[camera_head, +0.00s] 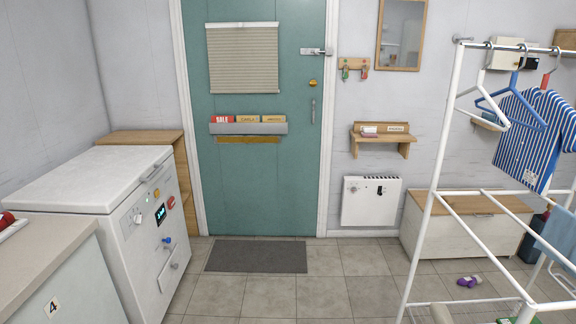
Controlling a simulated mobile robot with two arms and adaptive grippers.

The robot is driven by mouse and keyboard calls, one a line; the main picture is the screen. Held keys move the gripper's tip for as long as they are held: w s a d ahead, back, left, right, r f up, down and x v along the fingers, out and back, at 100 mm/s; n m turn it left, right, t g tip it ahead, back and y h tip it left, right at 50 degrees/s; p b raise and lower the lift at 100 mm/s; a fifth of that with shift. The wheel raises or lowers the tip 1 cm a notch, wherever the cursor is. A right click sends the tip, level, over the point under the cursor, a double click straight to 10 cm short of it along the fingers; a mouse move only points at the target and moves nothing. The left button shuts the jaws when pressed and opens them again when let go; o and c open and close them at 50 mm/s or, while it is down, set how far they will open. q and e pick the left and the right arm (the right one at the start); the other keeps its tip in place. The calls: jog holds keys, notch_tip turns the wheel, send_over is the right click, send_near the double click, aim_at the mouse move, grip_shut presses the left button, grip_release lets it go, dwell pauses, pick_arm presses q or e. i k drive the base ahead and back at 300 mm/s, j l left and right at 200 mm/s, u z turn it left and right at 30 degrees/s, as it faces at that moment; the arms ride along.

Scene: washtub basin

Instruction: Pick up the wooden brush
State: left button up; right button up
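I cannot make out a wooden brush anywhere in the head view. Neither of my grippers shows in this view, so I cannot see whether they hold anything. A small red and white item (10,222) lies on the counter at the left edge, cut off by the frame; I cannot tell what it is.
A white chest appliance (95,178) and a counter (42,262) stand at the left. A teal door (258,190) with a dark mat (257,256) is ahead. A white drying rack (440,180) with a striped shirt (528,135) stands right. The middle floor (330,295) is clear.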

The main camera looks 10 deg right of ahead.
aim_at(448, 199)
jog(key=i+z, duration=0.2)
jog(key=i, duration=0.4)
jog(key=i+j+z, duration=0.15)
jog(key=i, duration=0.5)
jog(key=i+j+z, duration=0.2)
jog(key=i, duration=0.4)
jog(key=i+l+z, duration=0.2)
jog(key=i+z, duration=0.2)
jog(key=i+l+z, duration=0.1)
jog(key=i+z, duration=0.75)
jog(key=i+j, duration=0.1)
jog(key=j, duration=0.7)
jog(key=i+j+u, duration=0.1)
jog(key=i, duration=0.4)
jog(key=i+j+u, duration=0.1)
jog(key=i+j, duration=0.15)
jog(key=i, duration=0.3)
